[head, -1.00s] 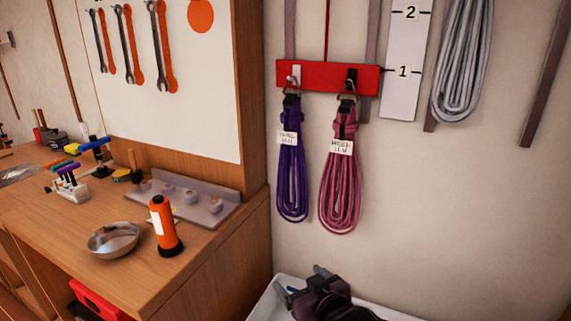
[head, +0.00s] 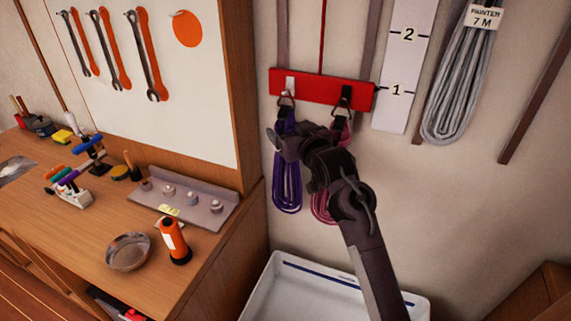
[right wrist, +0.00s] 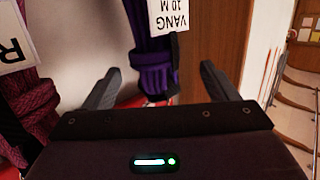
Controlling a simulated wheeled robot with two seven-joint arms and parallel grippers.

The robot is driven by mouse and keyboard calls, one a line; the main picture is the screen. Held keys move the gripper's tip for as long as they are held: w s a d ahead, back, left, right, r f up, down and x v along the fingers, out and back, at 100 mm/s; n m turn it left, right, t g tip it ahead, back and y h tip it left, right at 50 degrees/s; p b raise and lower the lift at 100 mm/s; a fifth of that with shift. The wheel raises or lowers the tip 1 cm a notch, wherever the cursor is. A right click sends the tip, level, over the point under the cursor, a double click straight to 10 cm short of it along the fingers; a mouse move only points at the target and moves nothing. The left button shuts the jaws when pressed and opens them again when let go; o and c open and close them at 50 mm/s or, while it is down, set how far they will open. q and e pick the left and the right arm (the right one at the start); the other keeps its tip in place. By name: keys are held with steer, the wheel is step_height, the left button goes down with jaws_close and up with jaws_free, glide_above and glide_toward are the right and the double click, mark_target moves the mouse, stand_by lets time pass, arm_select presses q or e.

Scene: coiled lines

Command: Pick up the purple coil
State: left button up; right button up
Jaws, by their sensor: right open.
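The purple coil (head: 287,190) hangs by a metal ring from the left hook of the red wall board (head: 320,92). In the head view my right gripper (head: 281,137) is in front of its upper part and hides its tag. In the right wrist view my open fingers (right wrist: 162,82) stand on either side of the purple bundle (right wrist: 155,70), apart from it, with its white "VANG 10 M" tag above. I cannot tell how deep the bundle sits between them. My left gripper is not in view.
A pink coil (head: 322,207) hangs close on the right, partly behind my arm; it also shows at the left of the right wrist view (right wrist: 35,105). A grey coil (head: 460,85) hangs farther right. A white tray (head: 285,291) is below. The workbench (head: 90,240) stands left.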

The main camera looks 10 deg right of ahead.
steer(key=x, duration=0.1)
steer(key=p+x, duration=0.1)
steer(key=x, duration=0.1)
steer(key=shift+w+d+f, duration=0.15)
steer(key=shift+w+d, duration=0.05)
steer(key=shift+w, duration=0.05)
steer(key=shift+w+a+f+p, duration=0.1)
steer(key=shift+w+f+p, duration=0.2)
steer(key=shift+w, duration=0.2)
steer(key=shift+r, duration=0.1)
jaws_close()
steer(key=shift+r, duration=0.1)
